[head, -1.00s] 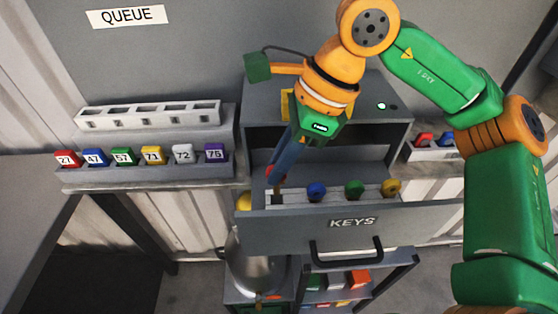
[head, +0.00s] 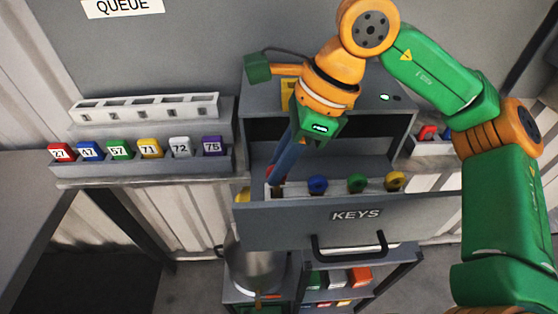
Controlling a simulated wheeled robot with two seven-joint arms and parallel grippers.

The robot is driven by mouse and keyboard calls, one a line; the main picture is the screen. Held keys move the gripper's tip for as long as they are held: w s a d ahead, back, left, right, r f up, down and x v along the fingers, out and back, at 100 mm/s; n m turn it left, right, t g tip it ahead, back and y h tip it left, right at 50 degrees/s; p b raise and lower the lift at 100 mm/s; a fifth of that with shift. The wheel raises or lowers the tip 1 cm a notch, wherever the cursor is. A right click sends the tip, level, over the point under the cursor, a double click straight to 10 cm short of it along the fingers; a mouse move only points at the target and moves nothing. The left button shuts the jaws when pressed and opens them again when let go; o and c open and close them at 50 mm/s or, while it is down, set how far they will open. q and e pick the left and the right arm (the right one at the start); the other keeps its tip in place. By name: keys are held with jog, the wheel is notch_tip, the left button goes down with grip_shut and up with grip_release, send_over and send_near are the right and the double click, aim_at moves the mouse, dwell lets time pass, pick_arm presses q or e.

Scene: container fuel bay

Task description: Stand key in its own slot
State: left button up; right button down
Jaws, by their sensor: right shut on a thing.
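My right gripper (head: 284,165) reaches down over the left end of the open KEYS drawer (head: 290,228). It is shut on a red key (head: 270,172), which is mostly hidden by the fingers. Inside the drawer is a light key rack (head: 337,189). A blue key (head: 317,184), a green key (head: 357,183) and a yellow key (head: 395,181) stand in it. A dark slot (head: 278,190) at the rack's left end lies just under the fingertips. I cannot tell whether the red key touches the slot. My left gripper is out of view.
At left, a shelf holds a row of numbered coloured tags (head: 150,148) below an empty white rack (head: 145,107). A grey cabinet (head: 345,120) stands behind the drawer. A drawer handle (head: 348,248) juts out in front. Lower shelves hold coloured blocks (head: 358,277).

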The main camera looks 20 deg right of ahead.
jog(key=shift+f, duration=0.25)
jog(key=shift+f+b, duration=0.65)
jog(key=shift+f+b, duration=0.5)
jog(key=shift+b, duration=0.05)
jog(key=c, duration=0.8)
grip_release()
jog(key=shift+o, duration=0.2)
jog(key=w+v, duration=0.1)
jog(key=v, duration=0.6)
jog(key=shift+s, duration=0.5)
